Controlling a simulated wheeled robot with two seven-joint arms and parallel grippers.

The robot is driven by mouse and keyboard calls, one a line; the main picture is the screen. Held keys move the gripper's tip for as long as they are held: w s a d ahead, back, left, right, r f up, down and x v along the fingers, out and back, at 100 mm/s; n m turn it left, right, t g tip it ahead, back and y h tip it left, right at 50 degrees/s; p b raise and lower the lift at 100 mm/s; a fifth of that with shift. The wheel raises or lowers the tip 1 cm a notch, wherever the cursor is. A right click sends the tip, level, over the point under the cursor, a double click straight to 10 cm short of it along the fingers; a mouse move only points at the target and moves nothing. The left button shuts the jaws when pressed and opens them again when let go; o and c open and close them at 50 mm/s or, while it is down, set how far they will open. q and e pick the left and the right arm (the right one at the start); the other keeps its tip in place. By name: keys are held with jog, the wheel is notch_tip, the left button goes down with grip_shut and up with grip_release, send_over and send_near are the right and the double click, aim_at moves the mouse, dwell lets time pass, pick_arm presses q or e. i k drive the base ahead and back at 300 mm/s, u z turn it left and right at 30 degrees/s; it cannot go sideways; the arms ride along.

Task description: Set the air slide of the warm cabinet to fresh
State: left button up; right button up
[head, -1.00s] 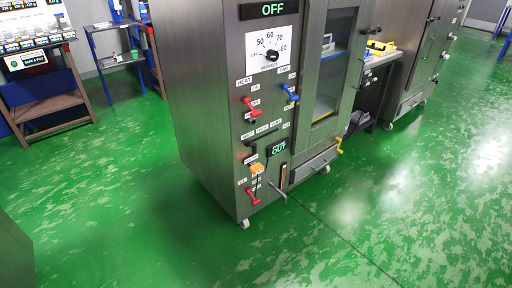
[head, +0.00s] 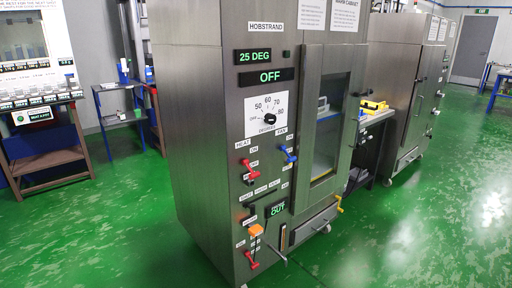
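The warm cabinet (head: 209,130) is a tall grey steel cabinet in the middle of the head view, with a control panel on its left front. Low on the panel, a dark horizontal slot (head: 264,200) runs under a row of small white labels, too small to read surely. A black handle (head: 249,212) sits at the slot's left end; it looks like the air slide. Neither of my grippers is in view.
The panel also has a dial (head: 269,118), a red lever (head: 248,164), a blue lever (head: 288,155), an orange handle (head: 256,230) and a lower red lever (head: 250,259). The displays read 25 DEG, OFF and OUT. Green floor (head: 120,220) is clear in front and left.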

aim_at(252, 207)
jog(key=u, duration=0.9)
jog(key=i, duration=0.3)
jog(key=z, duration=1.85)
jog(key=i, duration=0.5)
